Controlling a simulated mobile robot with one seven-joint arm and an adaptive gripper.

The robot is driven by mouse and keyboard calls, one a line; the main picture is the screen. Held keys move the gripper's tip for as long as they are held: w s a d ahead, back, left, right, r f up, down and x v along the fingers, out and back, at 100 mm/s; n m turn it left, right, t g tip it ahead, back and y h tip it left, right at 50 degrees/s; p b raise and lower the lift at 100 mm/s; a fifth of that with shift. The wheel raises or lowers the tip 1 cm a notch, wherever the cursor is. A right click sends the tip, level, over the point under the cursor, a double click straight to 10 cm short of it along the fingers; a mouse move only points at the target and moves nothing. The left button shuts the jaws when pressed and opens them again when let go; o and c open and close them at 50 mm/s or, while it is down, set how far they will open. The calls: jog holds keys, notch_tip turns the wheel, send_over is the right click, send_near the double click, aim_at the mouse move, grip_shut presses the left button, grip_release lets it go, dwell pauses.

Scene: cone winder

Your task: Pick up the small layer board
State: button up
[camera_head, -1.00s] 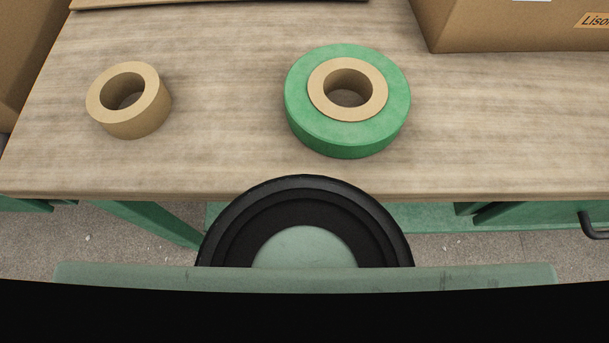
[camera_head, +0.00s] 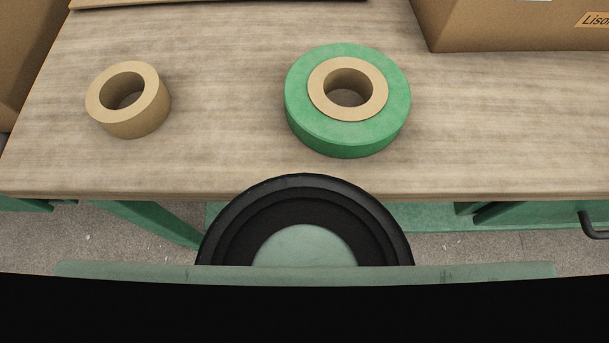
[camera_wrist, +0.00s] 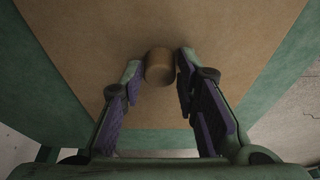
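In the wrist view a flat brown board (camera_wrist: 100,40) fills most of the picture, with green surface along its sides. I take it for the layer board. A short brown cylinder (camera_wrist: 159,66) stands up from it at the centre. My gripper (camera_wrist: 158,68) has its two fingers apart, one on each side of the cylinder. I cannot tell whether either finger touches it. My gripper is not in the head view. There, the edge of a thin brown board (camera_head: 220,4) shows at the top of the wooden table, mostly out of frame.
On the wooden table (camera_head: 230,160) stand a bare cardboard ring (camera_head: 140,112) at left and a green roll (camera_head: 300,105) with a cardboard core at centre. A cardboard box (camera_head: 500,30) stands at the back right. Another brown box (camera_head: 25,60) is at the left edge.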

grip_shut()
jog(key=shift+r, duration=0.15)
